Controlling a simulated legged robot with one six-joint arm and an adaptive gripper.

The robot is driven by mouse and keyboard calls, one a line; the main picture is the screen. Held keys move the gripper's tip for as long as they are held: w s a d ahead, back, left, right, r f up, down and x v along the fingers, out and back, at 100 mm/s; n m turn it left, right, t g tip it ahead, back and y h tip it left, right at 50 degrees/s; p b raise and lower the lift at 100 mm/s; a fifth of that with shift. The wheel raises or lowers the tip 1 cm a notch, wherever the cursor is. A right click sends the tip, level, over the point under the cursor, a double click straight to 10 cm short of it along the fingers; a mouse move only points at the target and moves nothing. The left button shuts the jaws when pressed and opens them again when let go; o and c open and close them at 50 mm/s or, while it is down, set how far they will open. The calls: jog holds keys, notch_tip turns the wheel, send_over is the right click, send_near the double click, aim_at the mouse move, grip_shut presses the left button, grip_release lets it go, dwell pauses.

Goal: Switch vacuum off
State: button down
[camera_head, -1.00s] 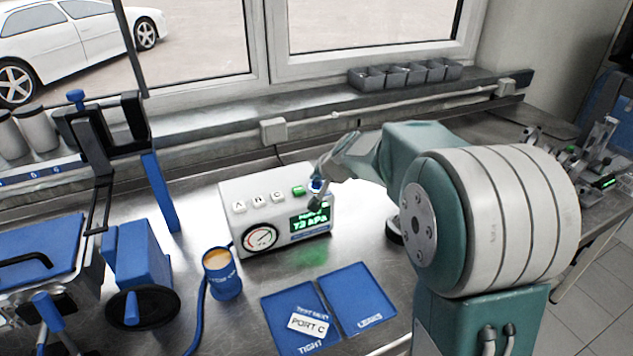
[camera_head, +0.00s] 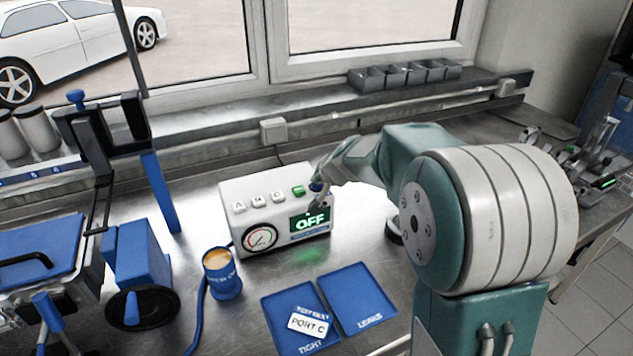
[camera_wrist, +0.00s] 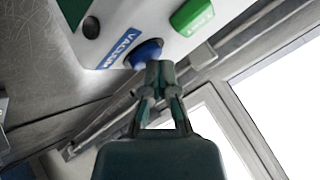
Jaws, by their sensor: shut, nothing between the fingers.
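The vacuum tester (camera_head: 260,229) is a white box on the steel bench. Its green display (camera_head: 311,222) reads "OFF". The gauge (camera_head: 262,238) is on its front left. In the wrist view, a blue vacuum button (camera_wrist: 146,53) sits beside a blue "VACUUM" label (camera_wrist: 118,48). My gripper (camera_wrist: 160,70) is shut and empty, with its fingertips at the edge of the blue button; whether they touch it I cannot tell. In the head view, my gripper (camera_head: 317,203) is at the box's right end, covering part of the button.
A green button (camera_wrist: 191,14) is next to the blue one. Two blue trays (camera_head: 361,298), marked "TIGHT" and "LEAKS", lie in front; a "PORT C" tag (camera_head: 308,324) is on the left one. A blue cup (camera_head: 221,275) stands front left. A window sill is behind.

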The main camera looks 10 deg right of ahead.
jog(key=shift+r, duration=3.45)
